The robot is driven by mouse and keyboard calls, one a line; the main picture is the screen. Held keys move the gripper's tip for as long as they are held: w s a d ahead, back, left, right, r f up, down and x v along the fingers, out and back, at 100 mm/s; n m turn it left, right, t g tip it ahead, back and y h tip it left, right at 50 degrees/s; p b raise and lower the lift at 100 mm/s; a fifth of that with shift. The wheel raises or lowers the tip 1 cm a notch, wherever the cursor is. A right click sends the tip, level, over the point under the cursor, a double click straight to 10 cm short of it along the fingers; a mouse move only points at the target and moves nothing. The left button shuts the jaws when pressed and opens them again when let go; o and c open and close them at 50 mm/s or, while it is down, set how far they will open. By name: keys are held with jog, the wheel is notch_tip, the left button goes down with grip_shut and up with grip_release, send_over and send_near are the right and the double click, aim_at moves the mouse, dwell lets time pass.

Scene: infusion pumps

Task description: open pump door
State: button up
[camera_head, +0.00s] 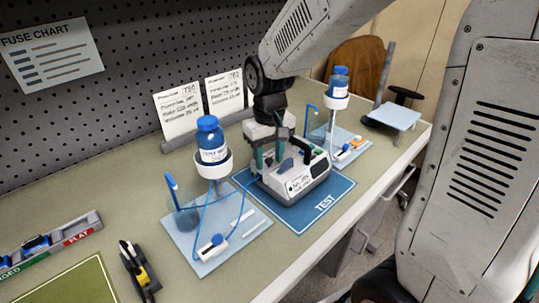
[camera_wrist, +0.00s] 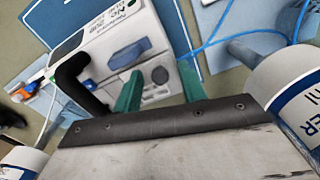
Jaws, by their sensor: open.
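The pump (camera_head: 297,181) is a pale box with a black handle, standing on the blue TEST mat (camera_head: 300,222). A blue lever (camera_wrist: 130,53) and a round grey knob show on its face in the wrist view. The black handle (camera_wrist: 78,84) curves up at the left of my fingers there. My gripper (camera_head: 267,156) points down at the pump's back left part. Its green fingers are apart, with nothing held between them, and it also shows in the wrist view (camera_wrist: 160,88). I cannot tell whether the fingers touch the pump. The door's state is unclear.
A blue bottle (camera_head: 211,140) on a stand with tubing is left of the pump on a pale tray (camera_head: 200,258). Another bottle (camera_head: 339,82) stands behind right. Two cards (camera_head: 180,110) lean at the back. A black and yellow tool (camera_head: 139,270) lies front left.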

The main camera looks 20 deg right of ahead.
aim_at(267, 158)
grip_shut()
jog(key=g, duration=0.1)
jog(key=w+r+g+h, duration=0.1)
jog(key=g, duration=0.1)
jog(key=w+r+g, duration=0.1)
jog(key=g, duration=0.1)
jog(key=shift+w+a+h, duration=0.2)
jog(key=shift+a+h, duration=0.2)
jog(key=shift+w+a+r+g+h, duration=0.2)
jog(key=shift+w+g+h, duration=0.25)
jog(key=shift+g, duration=0.8)
jog(key=shift+w+a+r+g+h, duration=0.2)
jog(key=shift+w+g, duration=0.45)
jog(key=shift+g, duration=0.6)
jog(key=shift+f, duration=0.1)
grip_release()
